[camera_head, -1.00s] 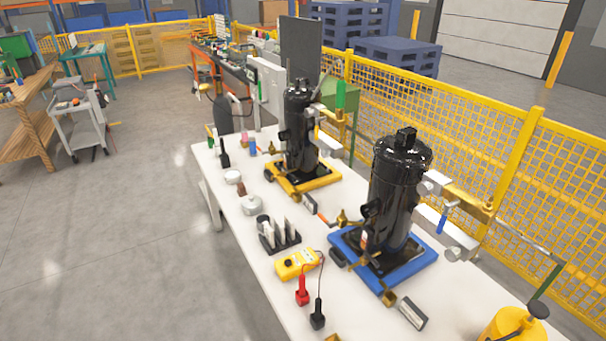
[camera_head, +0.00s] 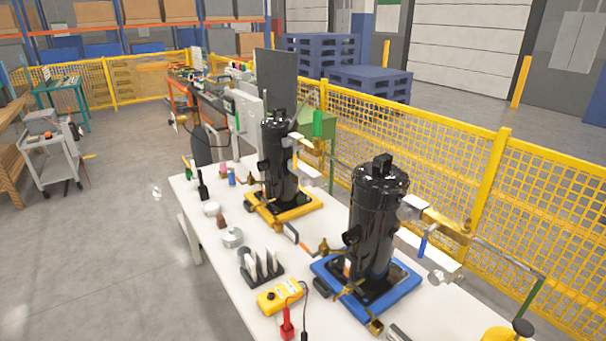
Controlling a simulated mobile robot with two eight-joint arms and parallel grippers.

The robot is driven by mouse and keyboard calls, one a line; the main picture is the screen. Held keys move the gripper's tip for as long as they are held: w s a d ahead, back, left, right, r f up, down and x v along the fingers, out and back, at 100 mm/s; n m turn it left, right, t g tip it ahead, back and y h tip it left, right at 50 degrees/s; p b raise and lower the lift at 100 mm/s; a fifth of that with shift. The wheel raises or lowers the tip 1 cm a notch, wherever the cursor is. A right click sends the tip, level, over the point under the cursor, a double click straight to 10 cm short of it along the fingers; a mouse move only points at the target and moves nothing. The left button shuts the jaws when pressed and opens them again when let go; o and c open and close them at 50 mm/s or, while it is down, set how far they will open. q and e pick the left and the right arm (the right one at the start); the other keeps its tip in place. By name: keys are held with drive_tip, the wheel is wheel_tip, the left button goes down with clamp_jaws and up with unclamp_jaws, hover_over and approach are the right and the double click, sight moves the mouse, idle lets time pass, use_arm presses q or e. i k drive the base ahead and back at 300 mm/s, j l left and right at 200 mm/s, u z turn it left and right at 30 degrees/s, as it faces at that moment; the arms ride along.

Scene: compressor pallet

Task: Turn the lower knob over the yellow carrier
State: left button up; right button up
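The yellow carrier (camera_head: 299,213) lies on the white table, left of and behind the blue carrier. A black cylindrical compressor (camera_head: 279,160) stands upright on it. To the right of this compressor are whitish fittings, an upper one (camera_head: 292,138) and a lower one (camera_head: 309,174), with an upright green cylinder (camera_head: 317,124) beside the upper one. A knob at the lower fitting is too small to make out, and its turn position cannot be told. Neither of my grippers is in view.
A larger black compressor (camera_head: 374,215) stands on the blue carrier (camera_head: 396,298) in front. A yellow meter (camera_head: 279,297), a black rack (camera_head: 261,272) and small containers line the table's left side. Yellow mesh fencing (camera_head: 440,170) runs behind. Floor on the left is open.

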sight(304, 182)
drive_tip(key=k+j+z, duration=0.1)
drive_tip(key=j+z, duration=0.35)
drive_tip(key=j, duration=1.15)
drive_tip(key=i+j, duration=0.1)
drive_tip(key=i, duration=0.9)
drive_tip(key=z, duration=0.05)
